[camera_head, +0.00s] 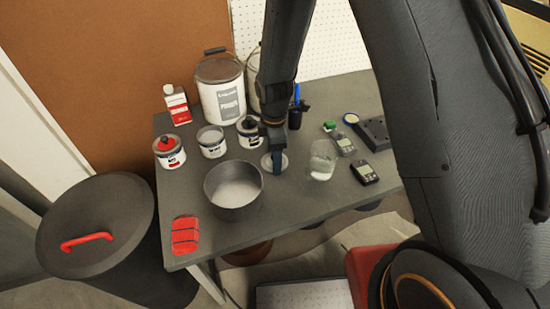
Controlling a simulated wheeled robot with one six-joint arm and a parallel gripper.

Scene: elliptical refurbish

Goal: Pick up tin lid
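A pale round disc that looks like the tin lid (266,162) lies on the grey table, just right of the grey pot. My gripper (277,169) points down right over it, and its fingers hide part of the disc. I cannot tell if the fingers touch the lid or have it between them. The finger gap is too small to make out from this view.
Close by are a grey pot (233,205), a glass jar (322,168) and several small tins, one open (211,144). A large paint bucket (219,95) stands behind. A red cloth (185,236) lies front left. Small meters (364,175) sit to the right.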

